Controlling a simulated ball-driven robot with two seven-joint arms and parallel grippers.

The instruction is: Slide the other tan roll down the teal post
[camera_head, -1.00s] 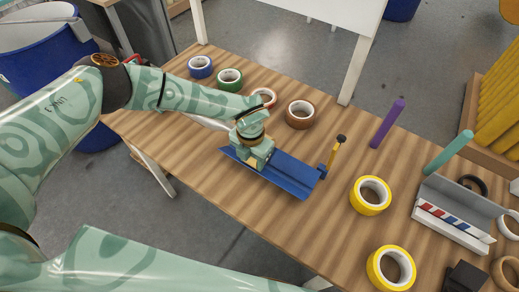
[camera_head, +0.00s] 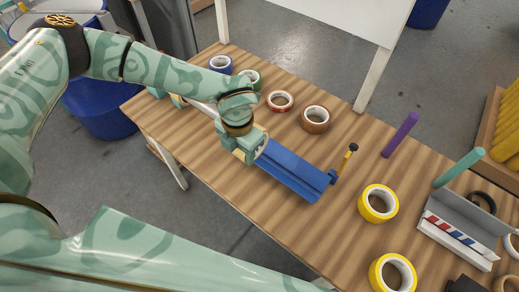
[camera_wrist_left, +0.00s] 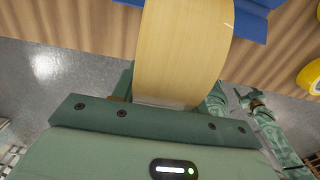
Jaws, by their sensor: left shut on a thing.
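My left gripper (camera_head: 244,150) is shut on a tan roll. The roll (camera_wrist_left: 185,50) fills the upper middle of the left wrist view, with its broad side facing the camera. In the head view the gripper and roll are at the left end of the blue tray; the gripper hides most of the roll. The teal post (camera_head: 460,167) rises at the right, behind the grey holder. A small gripper-like end of my right arm (camera_wrist_left: 248,99) shows in the left wrist view, too small to read its jaws.
Yellow rolls (camera_head: 378,203) (camera_head: 392,272), a brown roll (camera_head: 315,119) and a red roll (camera_head: 280,101) lie on the wooden table (camera_head: 250,215). The blue tray (camera_head: 297,170) has a yellow-and-black upright at its right end. A purple post (camera_head: 400,135) and a grey holder (camera_head: 462,228) stand right.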

